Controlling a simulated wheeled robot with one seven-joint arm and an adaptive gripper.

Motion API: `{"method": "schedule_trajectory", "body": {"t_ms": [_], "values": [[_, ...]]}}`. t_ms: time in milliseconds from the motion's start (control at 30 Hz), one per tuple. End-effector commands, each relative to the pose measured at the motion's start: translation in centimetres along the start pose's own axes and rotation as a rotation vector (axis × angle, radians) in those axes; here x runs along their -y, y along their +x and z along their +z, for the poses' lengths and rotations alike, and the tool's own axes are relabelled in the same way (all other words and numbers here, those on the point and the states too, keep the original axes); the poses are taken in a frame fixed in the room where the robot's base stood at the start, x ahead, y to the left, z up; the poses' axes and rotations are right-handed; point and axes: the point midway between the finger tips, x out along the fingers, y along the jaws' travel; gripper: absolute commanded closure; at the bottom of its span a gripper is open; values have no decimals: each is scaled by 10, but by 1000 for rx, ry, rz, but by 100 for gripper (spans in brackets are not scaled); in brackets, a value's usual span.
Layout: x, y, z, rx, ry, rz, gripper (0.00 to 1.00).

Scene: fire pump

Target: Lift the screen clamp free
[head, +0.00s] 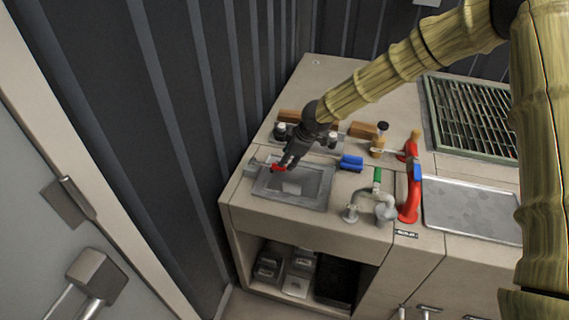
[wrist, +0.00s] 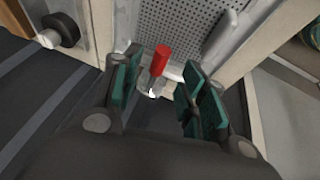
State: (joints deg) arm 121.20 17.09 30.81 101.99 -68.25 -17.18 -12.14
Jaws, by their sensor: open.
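The screen clamp appears to be the red-handled piece with a pale metal lower part. Its red handle (wrist: 160,60) stands at the edge of a perforated screen (wrist: 190,30) in the wrist view. In the head view a small red part (head: 278,168) shows at the left of a recessed grey basin (head: 318,188). My gripper (head: 283,163) points down over it. In the wrist view my gripper (wrist: 160,92) is open, with one green-padded finger on each side of the clamp. I cannot tell whether either pad touches it. The clamp's lower end is partly unclear.
A blue object (head: 350,162), a green-handled valve (head: 377,178) and a red pipe (head: 411,196) stand right of the basin. Bottles and brown blocks (head: 363,130) are behind. A metal tray (head: 472,212) and grating (head: 472,115) lie farther right. A dark ribbed wall (head: 190,110) is close at left.

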Motion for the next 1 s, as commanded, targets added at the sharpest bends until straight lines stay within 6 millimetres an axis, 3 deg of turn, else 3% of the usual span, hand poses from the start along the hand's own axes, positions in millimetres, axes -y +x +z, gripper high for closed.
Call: {"method": "schedule_trajectory", "body": {"t_ms": [300, 500, 933, 1000], "values": [[0, 39, 1, 0, 2, 0, 57], [-1, 54, 3, 1, 4, 1, 57], [-1, 60, 3, 0, 3, 2, 57], [-1, 60, 3, 0, 3, 2, 68]]}}
